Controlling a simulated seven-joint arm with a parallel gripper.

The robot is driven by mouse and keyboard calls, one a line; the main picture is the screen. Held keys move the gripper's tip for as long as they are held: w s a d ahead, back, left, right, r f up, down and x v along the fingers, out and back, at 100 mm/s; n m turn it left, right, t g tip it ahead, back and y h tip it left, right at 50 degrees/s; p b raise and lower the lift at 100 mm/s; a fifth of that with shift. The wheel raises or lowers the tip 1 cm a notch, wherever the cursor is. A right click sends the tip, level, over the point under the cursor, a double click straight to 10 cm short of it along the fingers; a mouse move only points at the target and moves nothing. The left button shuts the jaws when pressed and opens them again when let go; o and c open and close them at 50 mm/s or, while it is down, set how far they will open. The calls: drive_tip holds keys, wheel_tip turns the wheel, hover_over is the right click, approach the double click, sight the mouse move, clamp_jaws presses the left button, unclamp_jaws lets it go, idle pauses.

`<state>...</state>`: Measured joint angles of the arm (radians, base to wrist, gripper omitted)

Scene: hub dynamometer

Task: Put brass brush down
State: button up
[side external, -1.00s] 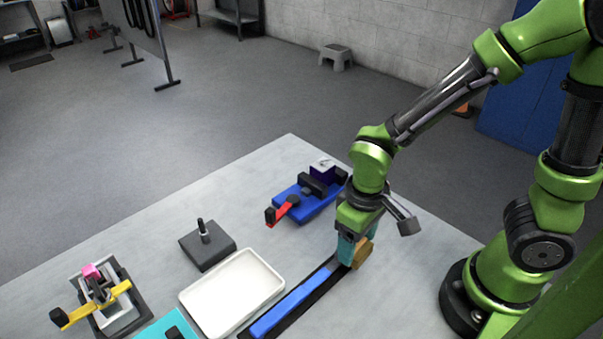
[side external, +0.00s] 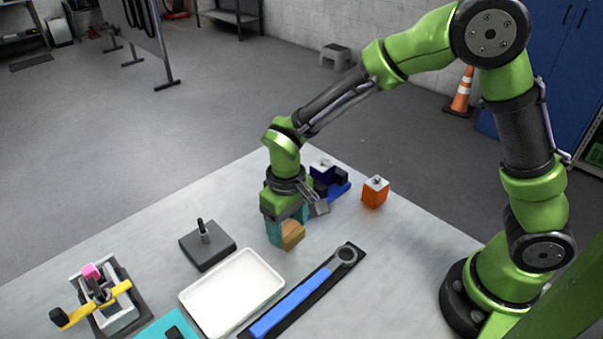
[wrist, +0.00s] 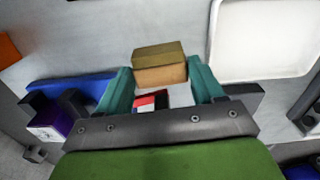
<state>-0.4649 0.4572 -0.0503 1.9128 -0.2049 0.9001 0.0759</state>
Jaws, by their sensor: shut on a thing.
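The brass brush, a tan wooden block with a darker brownish-yellow side, shows in the side view (side external: 293,235) and in the wrist view (wrist: 160,68). My gripper (side external: 287,224) points down with its teal fingers shut on the brush. In the wrist view, my gripper (wrist: 163,82) has one finger on each side of the brush, which sticks out past the fingertips. The brush is low over bare table, behind and right of the white tray (side external: 250,262). I cannot tell whether it touches the table.
A blue fixture (side external: 340,190) stands close behind my gripper, partly hidden. An orange block (side external: 374,193) is to its right. A dark base with a post (side external: 208,245) is left. A blue-handled wrench (side external: 290,300) lies on a black strip in front. A yellow-handled fixture (side external: 105,300) stands far left.

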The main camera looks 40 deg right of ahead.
drive_tip(key=shift+w+a, duration=0.15)
drive_tip(key=shift+w, duration=0.15)
drive_tip(key=shift+w+a+f, duration=0.15)
drive_tip(key=shift+w+f, duration=0.2)
drive_tip(key=shift+f, duration=0.25)
drive_tip(key=shift+w+a+f, duration=0.15)
drive_tip(key=shift+w+f, duration=0.15)
drive_tip(key=shift+f, duration=0.8)
drive_tip(key=o, duration=0.9)
drive_tip(key=shift+o, duration=0.2)
